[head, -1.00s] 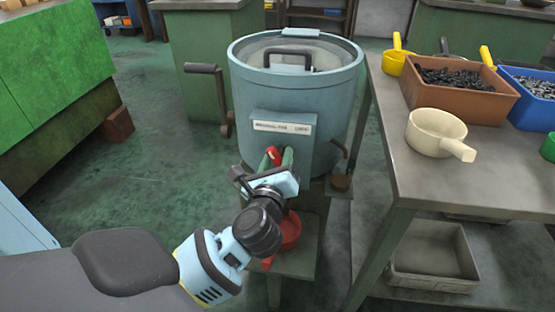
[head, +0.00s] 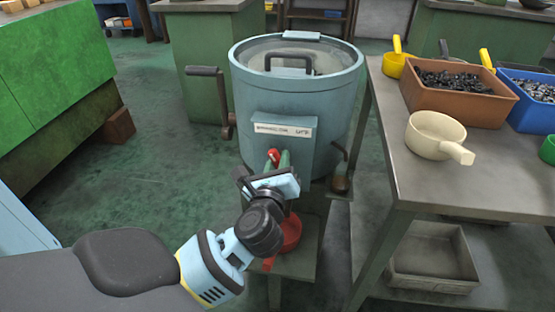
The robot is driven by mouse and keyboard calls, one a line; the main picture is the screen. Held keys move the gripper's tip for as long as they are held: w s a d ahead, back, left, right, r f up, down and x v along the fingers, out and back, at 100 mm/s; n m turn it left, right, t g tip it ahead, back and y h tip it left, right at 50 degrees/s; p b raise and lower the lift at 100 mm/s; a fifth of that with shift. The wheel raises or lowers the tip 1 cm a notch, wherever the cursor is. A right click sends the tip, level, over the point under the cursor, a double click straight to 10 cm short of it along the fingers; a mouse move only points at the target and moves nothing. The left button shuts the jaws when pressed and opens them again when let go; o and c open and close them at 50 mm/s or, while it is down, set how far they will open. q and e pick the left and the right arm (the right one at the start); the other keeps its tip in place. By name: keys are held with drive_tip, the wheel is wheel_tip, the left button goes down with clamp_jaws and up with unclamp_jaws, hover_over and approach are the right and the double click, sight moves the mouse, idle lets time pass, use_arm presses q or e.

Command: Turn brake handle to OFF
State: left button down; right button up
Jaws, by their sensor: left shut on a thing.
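A blue-grey round machine (head: 295,95) stands in the middle of the head view, with a box and a white label (head: 284,131) on its front. A small red handle (head: 273,154) shows just below the label; I take it as the brake handle. My left gripper (head: 277,161) is at it, shut on it, with greenish fingers beside the red. The gripper's body hides most of the handle, and the label is too blurred to read for ON or OFF. My right gripper is not in view.
A black-gripped crank (head: 203,71) sticks out at the machine's left. A small lever (head: 341,150) is on its right. A metal table (head: 400,150) at the right holds a brown bin (head: 460,101) and a cream scoop (head: 434,135). A red dish-like part (head: 290,232) is below my gripper.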

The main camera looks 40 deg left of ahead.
use_arm(q)
drive_tip(key=m+p, duration=0.3)
drive_tip(key=p, duration=0.1)
drive_tip(key=m+p, duration=0.4)
drive_tip(key=shift+w+d+r+p, duration=0.1)
drive_tip(key=shift+d+r+p, duration=0.1)
drive_tip(key=shift+p, duration=0.15)
drive_tip(key=shift+m+p, duration=0.4)
drive_tip(key=shift+m, duration=0.2)
drive_tip(key=shift+d+f+m+p, duration=0.1)
drive_tip(key=shift+m+p, duration=0.85)
drive_tip(key=shift+m, duration=0.15)
drive_tip(key=shift+m+p, duration=0.4)
drive_tip(key=shift+m, duration=0.2)
drive_tip(key=shift+w+f+m+p, duration=0.1)
drive_tip(key=shift+f+m+p, duration=0.05)
drive_tip(key=shift+m+p, duration=0.2)
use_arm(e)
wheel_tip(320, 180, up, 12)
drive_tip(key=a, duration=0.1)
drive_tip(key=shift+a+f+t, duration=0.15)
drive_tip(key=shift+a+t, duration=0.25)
use_arm(q)
drive_tip(key=shift+m, duration=0.25)
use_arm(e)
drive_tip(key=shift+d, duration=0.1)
use_arm(q)
drive_tip(key=c, duration=1.3)
unclamp_jaws()
